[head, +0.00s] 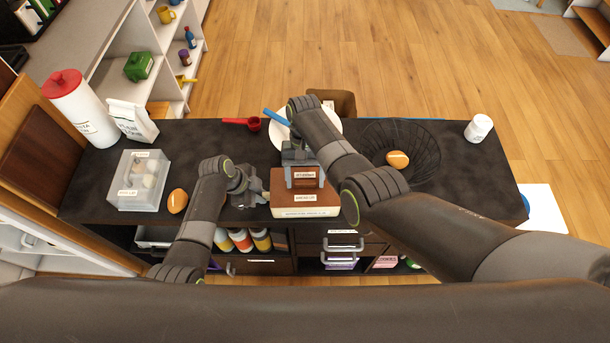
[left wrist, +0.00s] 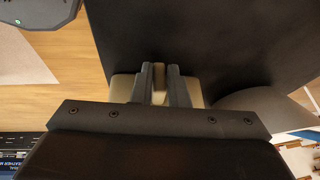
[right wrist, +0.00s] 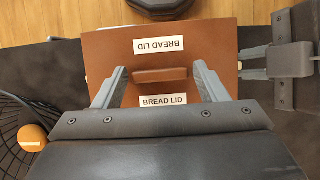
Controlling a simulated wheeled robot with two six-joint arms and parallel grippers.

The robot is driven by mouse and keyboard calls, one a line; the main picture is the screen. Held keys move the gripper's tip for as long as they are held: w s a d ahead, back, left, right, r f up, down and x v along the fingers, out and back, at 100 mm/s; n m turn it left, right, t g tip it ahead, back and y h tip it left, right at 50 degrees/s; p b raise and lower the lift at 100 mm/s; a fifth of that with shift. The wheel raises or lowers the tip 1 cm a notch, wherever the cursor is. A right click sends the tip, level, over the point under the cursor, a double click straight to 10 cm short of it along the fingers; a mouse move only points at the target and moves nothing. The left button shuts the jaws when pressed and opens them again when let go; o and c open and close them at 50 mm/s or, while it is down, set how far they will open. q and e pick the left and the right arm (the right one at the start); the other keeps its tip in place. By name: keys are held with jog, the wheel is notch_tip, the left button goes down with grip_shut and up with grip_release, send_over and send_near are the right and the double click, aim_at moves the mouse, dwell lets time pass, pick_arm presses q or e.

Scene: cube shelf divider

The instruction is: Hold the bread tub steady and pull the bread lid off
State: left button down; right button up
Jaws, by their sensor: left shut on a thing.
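The bread tub (head: 305,212) is cream with a label and stands near the front edge of the dark counter. The brown bread lid (head: 285,200) covers its top; in the right wrist view the lid (right wrist: 205,45) shows two labels and a raised bar handle (right wrist: 160,75). My right gripper (right wrist: 158,82) is above the lid, open, with one finger on each side of the handle and gaps between. The arm partly hides the lid in the head view.
A clear egg box (head: 140,180) and a loose egg (head: 177,201) are on the left. A white plate (head: 330,124) and red scoop (head: 253,124) lie behind. A wire basket (head: 425,160) with an egg and a white jar (head: 478,128) are on the right.

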pick_arm(q)
jog(key=shift+s+f, duration=0.1)
pick_arm(e)
jog(key=c, duration=0.7)
jog(key=shift+r, duration=0.7)
jog(key=shift+s+r, duration=0.1)
jog(key=shift+r, duration=1.3)
pick_arm(q)
jog(key=c, duration=1.3)
grip_release()
jog(key=shift+c, duration=0.2)
jog(key=v, duration=1.2)
